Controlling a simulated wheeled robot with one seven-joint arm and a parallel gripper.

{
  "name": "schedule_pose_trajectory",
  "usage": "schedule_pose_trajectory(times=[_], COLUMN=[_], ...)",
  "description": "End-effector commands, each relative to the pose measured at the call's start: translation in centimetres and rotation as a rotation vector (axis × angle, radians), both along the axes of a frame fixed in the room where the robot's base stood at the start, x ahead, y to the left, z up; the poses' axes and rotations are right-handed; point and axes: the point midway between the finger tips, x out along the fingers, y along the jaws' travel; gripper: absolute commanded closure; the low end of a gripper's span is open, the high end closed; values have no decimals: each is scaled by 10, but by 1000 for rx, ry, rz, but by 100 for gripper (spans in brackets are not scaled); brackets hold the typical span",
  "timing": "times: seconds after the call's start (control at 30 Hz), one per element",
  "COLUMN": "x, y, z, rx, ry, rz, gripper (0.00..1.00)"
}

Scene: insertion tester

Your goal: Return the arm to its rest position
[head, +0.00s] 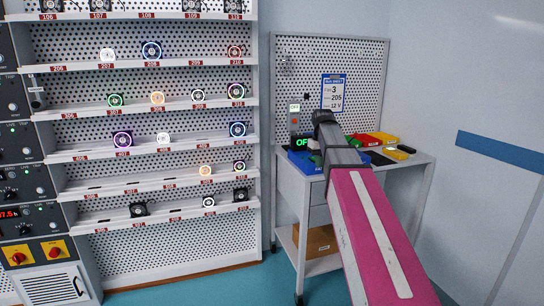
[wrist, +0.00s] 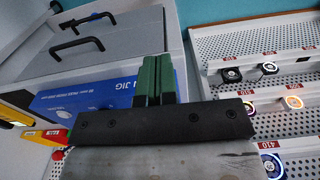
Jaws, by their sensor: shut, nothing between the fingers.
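My arm reaches from the lower right of the head view, over the workbench (head: 425,159) on the right, its pink link in front and grey joints beyond. The fingers cannot be made out there. In the wrist view my gripper (wrist: 152,78) shows as two green fingers pressed together, empty. Behind them is a blue panel with white lettering ending in "JIG" (wrist: 95,98). It looks like the blue unit (head: 300,161) on the bench in the head view, partly hidden by my arm.
A shelf rack (head: 160,152) with lit round fans fills the left; its shelves also show right of my fingers in the wrist view (wrist: 225,92). Blue floor is open between.

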Motion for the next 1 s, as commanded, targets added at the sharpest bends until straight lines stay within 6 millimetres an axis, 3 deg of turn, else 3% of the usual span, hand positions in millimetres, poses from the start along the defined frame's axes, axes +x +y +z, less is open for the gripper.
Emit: schedule_pose_trajectory(times=[0.17, 0.37, 0.7, 1.0], x=[-12, -33, -90, -154], y=[0, 0, 0, 0], z=[-37, -97, -213, -296], rx=[0, 0, 0, 0], ry=[3, 3, 2, 0], rz=[-21, -60, -147, -223], gripper=[100, 100, 100, 100])
